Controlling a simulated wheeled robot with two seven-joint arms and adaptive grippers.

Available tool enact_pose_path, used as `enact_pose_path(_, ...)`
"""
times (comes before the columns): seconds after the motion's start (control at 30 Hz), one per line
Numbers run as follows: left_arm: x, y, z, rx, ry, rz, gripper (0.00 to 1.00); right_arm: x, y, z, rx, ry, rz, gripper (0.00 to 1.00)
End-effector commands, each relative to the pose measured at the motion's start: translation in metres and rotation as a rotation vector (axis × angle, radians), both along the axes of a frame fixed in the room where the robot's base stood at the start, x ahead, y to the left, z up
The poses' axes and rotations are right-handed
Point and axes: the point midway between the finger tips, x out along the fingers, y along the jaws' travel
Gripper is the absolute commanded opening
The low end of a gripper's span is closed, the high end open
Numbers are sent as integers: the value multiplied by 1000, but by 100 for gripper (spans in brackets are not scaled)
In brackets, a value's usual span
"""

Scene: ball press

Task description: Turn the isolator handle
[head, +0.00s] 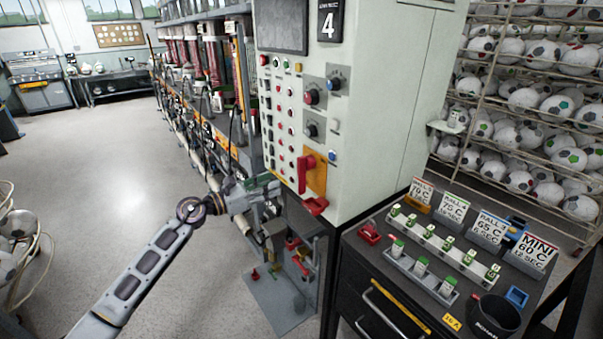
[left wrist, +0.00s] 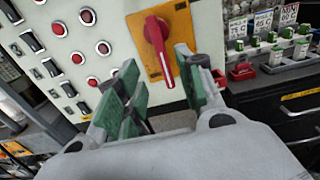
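The red isolator handle (head: 304,172) sits on a yellow plate (head: 317,173) low on the front of the pale control cabinet (head: 368,110). In the left wrist view the handle (left wrist: 158,45) hangs down with a slight tilt, its lower end towards the right. My left gripper (head: 277,188) is just left of and below the handle. In the left wrist view its green-padded fingers (left wrist: 160,92) are spread apart, with the handle's lower end showing beyond the gap. I cannot tell whether a finger touches it. My right gripper is not in view.
Rows of buttons (head: 281,115) and several knobs lie above the handle. A red bracket (head: 316,206) sticks out below it. Racks of balls (head: 540,100) are behind; open floor is at left.

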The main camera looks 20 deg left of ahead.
Motion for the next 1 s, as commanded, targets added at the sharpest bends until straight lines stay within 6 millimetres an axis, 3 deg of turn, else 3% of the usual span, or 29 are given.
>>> enact_pose_path(0.33,22,-17,2,-3,0,0,38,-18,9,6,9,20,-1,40)
enact_pose_path(1.0,71,-55,2,-4,0,0,38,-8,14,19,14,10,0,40)
